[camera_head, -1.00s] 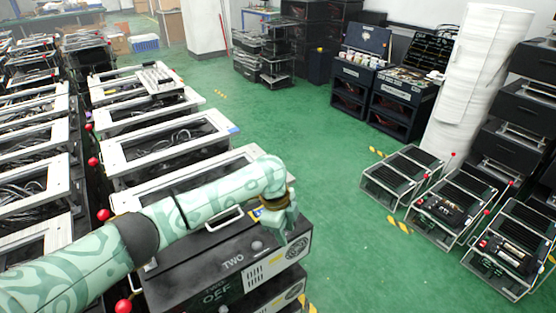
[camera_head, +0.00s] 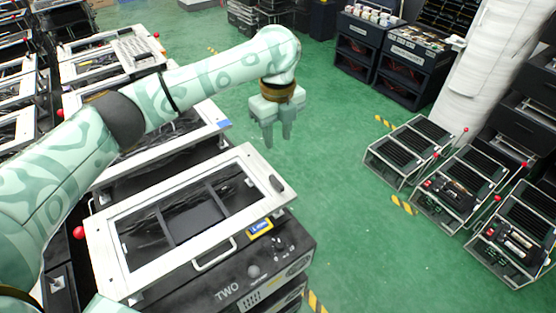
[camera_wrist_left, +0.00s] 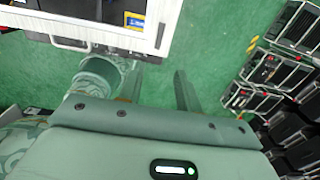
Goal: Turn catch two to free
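A black unit marked TWO (camera_head: 228,291) stands at the lower middle of the head view, with a white-framed top (camera_head: 150,195). Its front has a round knob (camera_head: 254,271) and small dark controls (camera_head: 280,244). A dark oval piece (camera_head: 277,184) sits on the frame's right end; I cannot tell whether it is the catch. The frame also shows in the left wrist view (camera_wrist_left: 85,35). My left gripper (camera_head: 278,138) is past the frame's far right corner, fingers down, apart and empty over green floor. Its separated fingers show in the wrist view (camera_wrist_left: 160,85). My right gripper is out of view.
More framed units stand in a row behind, with red ball knobs (camera_head: 79,232) along the left. Open green floor (camera_head: 345,215) lies right of unit two. Slanted racks (camera_head: 460,185) and a white wrapped column (camera_head: 487,80) stand farther right.

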